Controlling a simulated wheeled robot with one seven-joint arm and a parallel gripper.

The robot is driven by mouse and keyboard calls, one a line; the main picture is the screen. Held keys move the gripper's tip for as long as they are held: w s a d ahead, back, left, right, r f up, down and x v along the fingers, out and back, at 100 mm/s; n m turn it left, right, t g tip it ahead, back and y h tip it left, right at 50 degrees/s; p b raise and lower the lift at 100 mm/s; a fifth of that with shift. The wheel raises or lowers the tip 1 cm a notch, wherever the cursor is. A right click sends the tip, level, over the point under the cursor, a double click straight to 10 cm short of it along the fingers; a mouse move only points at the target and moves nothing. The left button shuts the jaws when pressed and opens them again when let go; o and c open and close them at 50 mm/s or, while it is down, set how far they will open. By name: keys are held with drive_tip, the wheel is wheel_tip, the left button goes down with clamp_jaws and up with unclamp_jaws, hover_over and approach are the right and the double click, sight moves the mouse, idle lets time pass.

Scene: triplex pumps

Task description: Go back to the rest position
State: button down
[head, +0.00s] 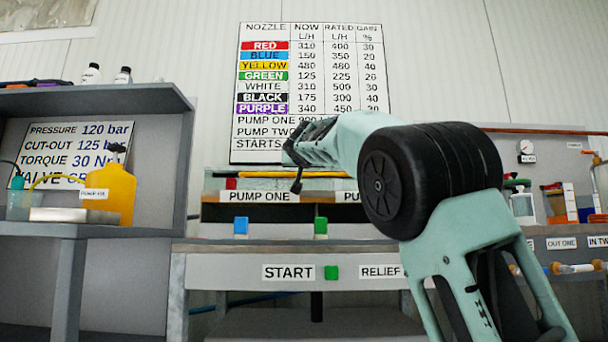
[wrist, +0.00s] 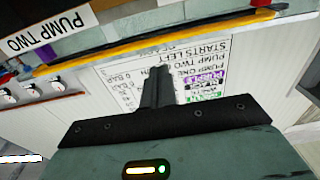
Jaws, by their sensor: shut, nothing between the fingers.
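My gripper (head: 297,184) hangs from my raised, bent arm in front of the bench in the head view, with its tip near the yellow rod above the pump labels. In the wrist view my gripper (wrist: 158,75) has its fingers together with nothing between them. The picture there looks upside down. It shows the PUMP TWO label (wrist: 62,28) and the nozzle chart (wrist: 125,90) beyond the fingers. In the head view my arm covers part of the second pump label and the chart's lower right corner.
The bench has a PUMP ONE label (head: 258,197), a blue block (head: 241,226), a green block (head: 321,226) and a START label (head: 288,272). A yellow oil bottle (head: 110,192) stands on the left shelf. A spray bottle (head: 522,205) stands at right. The bench's lower front looks clear.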

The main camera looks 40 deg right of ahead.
drive_tip(key=shift+s+a+f, duration=0.2)
drive_tip(key=shift+s+f, duration=0.05)
drive_tip(key=shift+s, duration=0.15)
